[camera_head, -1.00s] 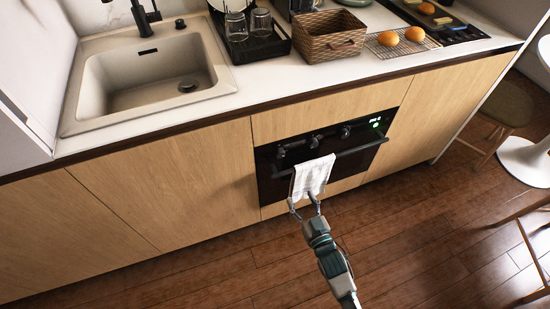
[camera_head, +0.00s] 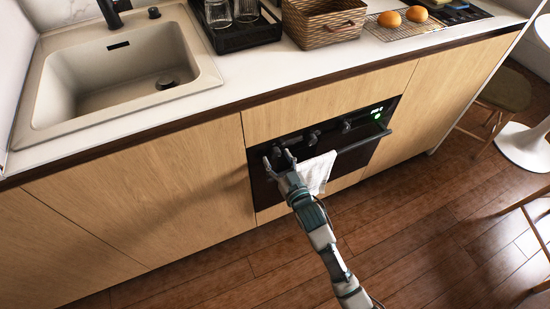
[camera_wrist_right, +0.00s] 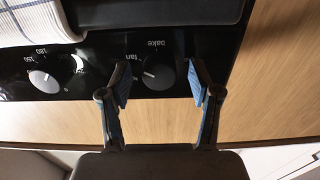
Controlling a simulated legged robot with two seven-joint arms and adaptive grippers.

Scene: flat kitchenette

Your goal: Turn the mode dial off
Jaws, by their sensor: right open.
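The mode dial (camera_wrist_right: 157,76), a dark round knob with a light mark and the labels "fan" and "bake" near it, shows in the right wrist view on the black oven panel. My right gripper (camera_wrist_right: 158,80) is open, with one finger on each side of the dial in that view. I cannot tell whether the fingers touch it. In the head view my right gripper (camera_head: 278,160) is at the left end of the oven front (camera_head: 350,148) and largely covers the leftmost knob. My left gripper is not in view.
A temperature dial (camera_wrist_right: 43,80) sits to the left in the wrist view. A white towel (camera_head: 317,172) hangs over the oven handle (camera_head: 362,142), close to my right gripper. The counter above holds a basket (camera_head: 322,27) and a sink (camera_head: 115,70).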

